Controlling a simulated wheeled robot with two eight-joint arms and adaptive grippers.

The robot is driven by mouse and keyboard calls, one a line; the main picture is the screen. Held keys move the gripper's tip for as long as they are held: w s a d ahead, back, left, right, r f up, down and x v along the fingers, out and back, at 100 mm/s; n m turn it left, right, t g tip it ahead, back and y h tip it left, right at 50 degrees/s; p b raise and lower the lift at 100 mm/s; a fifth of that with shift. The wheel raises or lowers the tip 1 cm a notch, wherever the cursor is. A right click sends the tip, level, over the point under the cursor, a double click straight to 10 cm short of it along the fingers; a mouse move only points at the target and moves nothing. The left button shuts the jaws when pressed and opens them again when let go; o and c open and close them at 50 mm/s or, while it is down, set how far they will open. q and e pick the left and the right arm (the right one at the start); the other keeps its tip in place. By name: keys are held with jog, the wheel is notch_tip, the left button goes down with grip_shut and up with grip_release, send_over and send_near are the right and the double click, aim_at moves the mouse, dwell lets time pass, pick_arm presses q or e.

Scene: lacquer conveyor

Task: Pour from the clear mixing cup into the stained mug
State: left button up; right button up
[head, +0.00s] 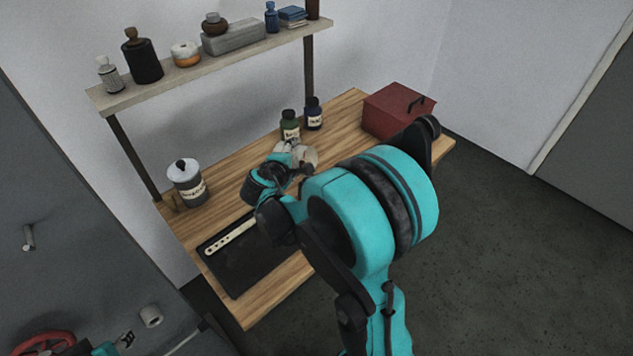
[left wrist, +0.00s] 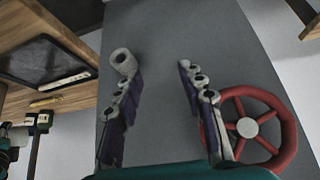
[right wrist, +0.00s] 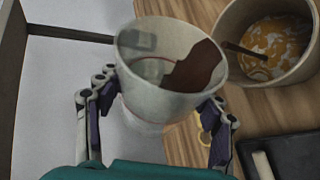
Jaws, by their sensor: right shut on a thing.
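My right gripper (right wrist: 160,105) is shut on the clear mixing cup (right wrist: 160,100), a pale, see-through cup whose open mouth faces the right wrist camera. A dark brown patch shows inside its right side. The stained mug (right wrist: 228,30) stands on the wooden bench just right of the cup in that view, with orange-brown stains and a thin dark stick inside. The two rims look close, but I cannot tell whether they touch. In the head view my right arm partly hides pale vessels (head: 303,155). My left gripper (left wrist: 160,85) is open and empty, away from the bench top.
A black tray (head: 235,275) with a pale strip lies at the bench front. A lidded canister (head: 187,188), two dark bottles (head: 290,127) and a red box (head: 393,112) stand on the bench. A red handwheel (left wrist: 285,125) and white roll (left wrist: 122,62) are near my left gripper.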

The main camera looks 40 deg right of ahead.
jog(key=shift+s+d+r+p, duration=0.1)
jog(key=shift+s+r+p, duration=0.2)
jog(key=shift+r, duration=0.2)
jog(key=shift+s+f+m+t+b, duration=0.25)
jog(key=shift+f+m+t+b, duration=0.15)
jog(key=shift+m+t+b, duration=0.4)
dwell(0.7)
jog(key=shift+d+r, duration=0.1)
dwell(0.3)
